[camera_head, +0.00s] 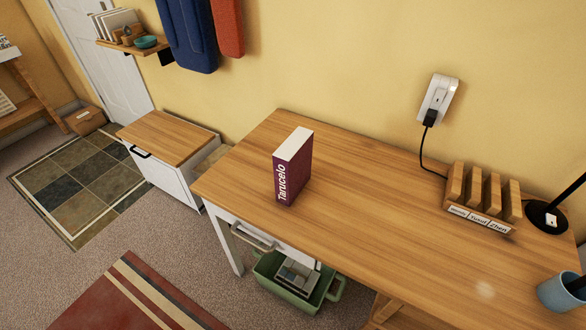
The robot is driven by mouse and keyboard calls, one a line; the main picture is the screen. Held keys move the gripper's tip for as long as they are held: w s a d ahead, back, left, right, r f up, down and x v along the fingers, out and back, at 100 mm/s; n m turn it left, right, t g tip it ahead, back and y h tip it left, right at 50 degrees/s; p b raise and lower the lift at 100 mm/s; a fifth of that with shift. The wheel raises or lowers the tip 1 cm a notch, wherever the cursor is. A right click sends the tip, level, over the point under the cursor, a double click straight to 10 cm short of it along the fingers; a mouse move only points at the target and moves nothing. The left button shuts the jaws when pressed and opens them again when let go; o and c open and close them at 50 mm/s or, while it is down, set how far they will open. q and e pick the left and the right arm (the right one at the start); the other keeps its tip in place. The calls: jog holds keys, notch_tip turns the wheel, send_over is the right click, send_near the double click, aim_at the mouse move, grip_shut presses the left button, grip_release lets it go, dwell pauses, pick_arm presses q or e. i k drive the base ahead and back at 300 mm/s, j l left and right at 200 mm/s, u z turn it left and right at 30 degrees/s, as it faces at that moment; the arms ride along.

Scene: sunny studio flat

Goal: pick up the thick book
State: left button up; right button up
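The thick book (292,169) stands upright on the wooden desk (355,190), near its left part and close to the front edge. It has a dark maroon cover, white page edges on top, and white lettering on the spine facing me. Nothing touches it besides the desk top. Neither of my grippers shows in the head view.
A wooden slotted holder (482,203) with name labels, a black lamp base (547,216) and a blue cup (562,291) stand on the right of the desk. A cord runs from the wall plug (438,100). Desk top around the book is clear. A green bin (298,286) sits below.

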aim_at(292, 159)
jog(key=i+j+z, duration=0.1)
jog(key=j+z, duration=0.35)
jog(key=i+j+z, duration=0.1)
jog(key=j+z, duration=1.15)
jog(key=k+j+z, duration=0.2)
jog(key=z, duration=0.25)
jog(key=j, duration=0.15)
